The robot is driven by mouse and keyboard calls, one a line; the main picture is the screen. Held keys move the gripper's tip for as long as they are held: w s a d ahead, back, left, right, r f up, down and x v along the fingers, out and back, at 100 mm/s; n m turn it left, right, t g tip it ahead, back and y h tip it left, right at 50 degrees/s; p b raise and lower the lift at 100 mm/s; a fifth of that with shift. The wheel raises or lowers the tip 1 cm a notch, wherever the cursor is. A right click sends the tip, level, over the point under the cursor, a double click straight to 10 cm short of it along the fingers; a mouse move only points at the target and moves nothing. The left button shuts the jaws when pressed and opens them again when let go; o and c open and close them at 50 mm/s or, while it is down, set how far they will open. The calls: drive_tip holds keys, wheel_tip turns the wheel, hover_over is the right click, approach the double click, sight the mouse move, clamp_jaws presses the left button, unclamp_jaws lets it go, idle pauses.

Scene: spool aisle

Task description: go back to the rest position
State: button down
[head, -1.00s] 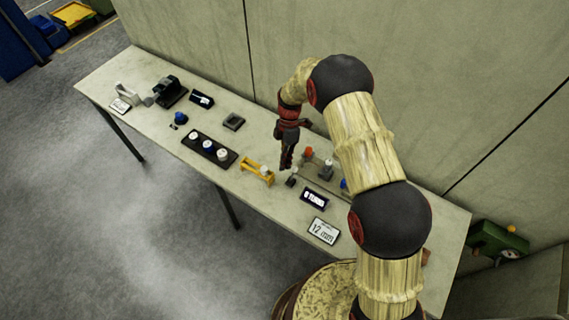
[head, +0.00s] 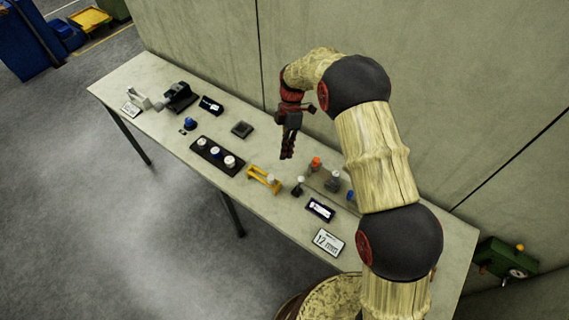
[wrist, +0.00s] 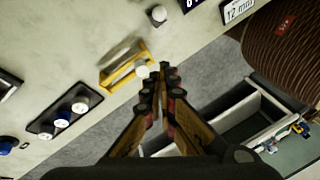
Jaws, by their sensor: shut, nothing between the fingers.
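My gripper (head: 288,152) is shut and empty, pointing down above the table (head: 135,78). In the wrist view its closed fingers (wrist: 162,80) reach toward a yellow stand (wrist: 122,68) with a white-topped piece at one end. The fingers look apart from everything on the table. In the head view the yellow stand (head: 262,180) is below and left of the gripper. My arm covers part of the table's right side.
A black tray (head: 201,152) holds several spools. A 12 mm sign (head: 328,242), a dark display (head: 320,208) and small upright pieces (head: 333,179) stand near my arm. A wall (head: 290,40) runs behind the table. A green machine (head: 508,260) is at right.

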drive_tip(key=shift+v, duration=0.9)
drive_tip(key=shift+w+d+f, duration=0.1)
drive_tip(key=s+d+r+m+t+b, duration=0.3)
drive_tip(key=s+m, duration=0.4)
drive_tip(key=s, duration=0.3)
drive_tip(key=s+d+r+m+t+b, duration=0.3)
drive_tip(key=s+d+r+m+b, duration=0.3)
drive_tip(key=s, duration=0.5)
drive_tip(key=s+d+r+m+t+h+b, duration=0.1)
drive_tip(key=s+d+r+m+t+b, duration=0.2)
drive_tip(key=s+m, duration=0.6)
drive_tip(key=s+d+r+b, duration=0.1)
drive_tip(key=d+r+b, duration=0.1)
drive_tip(key=d+r, duration=0.1)
drive_tip(key=shift+s+d+t, duration=0.15)
drive_tip(key=shift+s+t, duration=0.1)
drive_tip(key=shift+t, duration=0.05)
